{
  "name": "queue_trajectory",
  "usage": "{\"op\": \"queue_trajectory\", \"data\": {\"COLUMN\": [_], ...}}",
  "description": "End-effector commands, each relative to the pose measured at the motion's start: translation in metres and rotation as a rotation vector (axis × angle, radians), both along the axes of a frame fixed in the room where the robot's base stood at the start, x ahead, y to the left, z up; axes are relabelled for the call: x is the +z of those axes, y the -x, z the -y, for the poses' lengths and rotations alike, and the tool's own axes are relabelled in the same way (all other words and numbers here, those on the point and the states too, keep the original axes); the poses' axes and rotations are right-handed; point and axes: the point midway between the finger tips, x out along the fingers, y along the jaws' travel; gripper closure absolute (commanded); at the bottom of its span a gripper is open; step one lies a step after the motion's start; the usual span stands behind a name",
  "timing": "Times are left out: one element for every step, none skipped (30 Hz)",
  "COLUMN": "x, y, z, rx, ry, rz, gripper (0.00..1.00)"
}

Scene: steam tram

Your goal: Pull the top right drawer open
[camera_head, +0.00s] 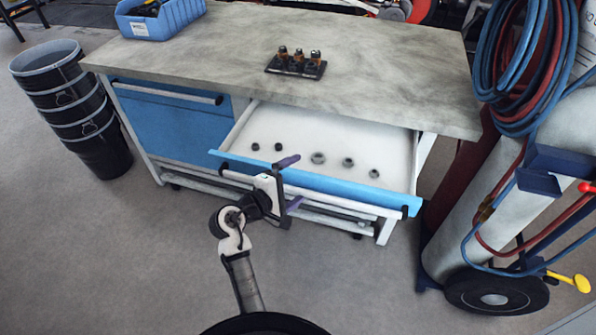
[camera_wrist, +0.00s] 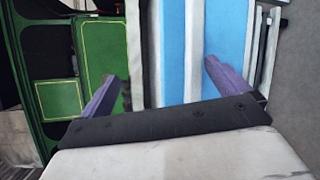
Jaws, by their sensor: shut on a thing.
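The top right drawer (camera_head: 391,155) of the workbench is pulled well out. Its white inside shows, with several small dark and grey ring-like parts on the bottom. The drawer has a blue front (camera_head: 370,196) and a long pale bar handle (camera_head: 345,203) with dark ends. My gripper (camera_head: 293,181) is at the handle, left of its middle, shut on it with one purple finger above and one below. The wrist view shows the purple fingers of my gripper (camera_wrist: 164,78) on either side of pale and blue strips; the contact itself is hard to see.
The workbench top (camera_head: 390,65) carries a dark tray with copper-coloured parts (camera_head: 296,64) and a blue bin (camera_head: 161,20). Stacked black buckets (camera_head: 75,105) stand left. A gas-cylinder cart with hoses (camera_head: 490,190) stands close on the right. The floor in front is clear.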

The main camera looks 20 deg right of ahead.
Motion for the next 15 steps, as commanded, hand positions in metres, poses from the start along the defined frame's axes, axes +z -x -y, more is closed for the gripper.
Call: {"op": "queue_trajectory", "data": {"x": [0.013, 0.013, 0.013, 0.013, 0.013, 0.013, 0.013, 0.013, 0.012, 0.011, 0.010, 0.009, 0.009, 0.008, 0.008], "y": [-0.001, 0.000, 0.002, 0.003, 0.004, 0.005, 0.007, 0.008, 0.010, 0.011, 0.013, 0.015, 0.016, 0.017, 0.019], "z": [-0.007, -0.008, -0.011, -0.012, -0.014, -0.017, -0.018, -0.020, -0.022, -0.023, -0.025, -0.026, -0.028, -0.030, -0.032], "rx": [0.013, 0.014, 0.014, 0.014, 0.014, 0.014, 0.013, 0.012, 0.011, 0.009, 0.009, 0.008, 0.008, 0.008, 0.007], "ry": [0.011, 0.012, 0.013, 0.012, 0.012, 0.012, 0.011, 0.012, 0.011, 0.009, 0.009, 0.008, 0.008, 0.007, 0.007], "rz": [0.024, 0.023, 0.024, 0.023, 0.023, 0.023, 0.024, 0.024, 0.023, 0.022, 0.021, 0.019, 0.017, 0.017, 0.015], "gripper": [0.18, 0.18, 0.18, 0.19, 0.20, 0.23, 0.30, 0.49, 0.60, 0.60, 0.60, 0.60, 0.60, 0.60, 0.60]}}
